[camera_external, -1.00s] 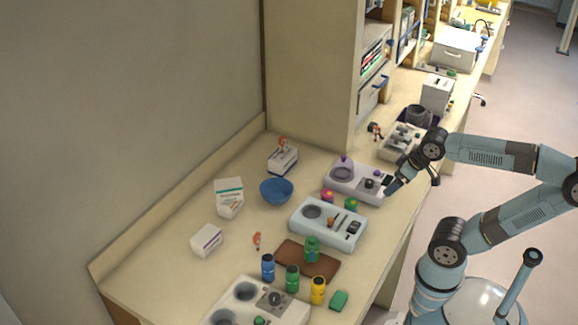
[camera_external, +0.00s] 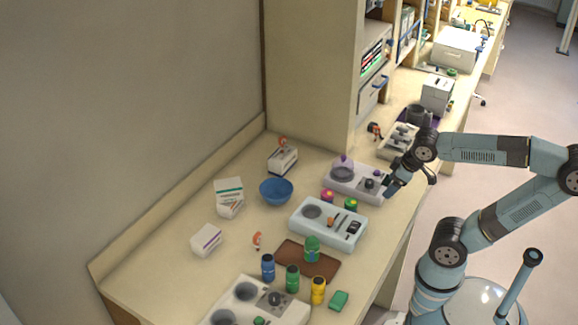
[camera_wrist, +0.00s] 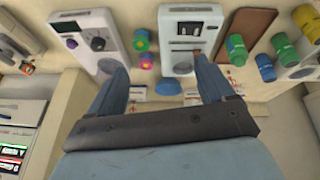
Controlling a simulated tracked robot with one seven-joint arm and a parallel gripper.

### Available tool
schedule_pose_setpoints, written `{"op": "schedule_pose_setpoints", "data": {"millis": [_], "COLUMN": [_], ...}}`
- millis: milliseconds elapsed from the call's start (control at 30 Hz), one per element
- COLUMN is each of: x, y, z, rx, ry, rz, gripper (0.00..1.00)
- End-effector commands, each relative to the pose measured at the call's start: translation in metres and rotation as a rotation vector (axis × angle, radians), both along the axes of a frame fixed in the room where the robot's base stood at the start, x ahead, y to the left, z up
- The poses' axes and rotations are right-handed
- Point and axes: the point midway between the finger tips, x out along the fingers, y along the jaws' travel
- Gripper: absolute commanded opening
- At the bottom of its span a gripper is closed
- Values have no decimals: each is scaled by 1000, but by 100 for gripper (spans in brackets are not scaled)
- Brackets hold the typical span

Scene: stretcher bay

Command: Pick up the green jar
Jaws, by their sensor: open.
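Two green jars stand on the bench in the external view. One green jar (camera_external: 312,249) stands upright on a brown board (camera_external: 290,259). The other green jar (camera_external: 292,279) stands in front of the board between a blue jar (camera_external: 268,267) and a yellow jar (camera_external: 318,290). My gripper (camera_external: 391,190) is open and empty near the bench's right edge, beside the far white device and well away from both jars. In the wrist view my gripper (camera_wrist: 160,82) spreads its fingers; the board's green jar (camera_wrist: 236,48) and the other green jar (camera_wrist: 285,47) appear at the upper right.
A green block (camera_external: 339,300) lies near the front edge. A blue bowl (camera_external: 277,191) stands farther back.

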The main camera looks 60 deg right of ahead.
Motion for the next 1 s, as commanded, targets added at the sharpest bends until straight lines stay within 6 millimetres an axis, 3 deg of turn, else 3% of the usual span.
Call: {"op": "schedule_pose_setpoints", "data": {"millis": [367, 567, 767, 1000], "x": [43, 71, 100, 131], "y": [15, 33, 65, 122], "z": [-45, -62, -79, -100], "rx": [-454, -710, -979, -1322], "ry": [277, 389, 480, 546], "rz": [486, 756, 1026, 1342], "gripper": [82, 82, 82, 82]}}
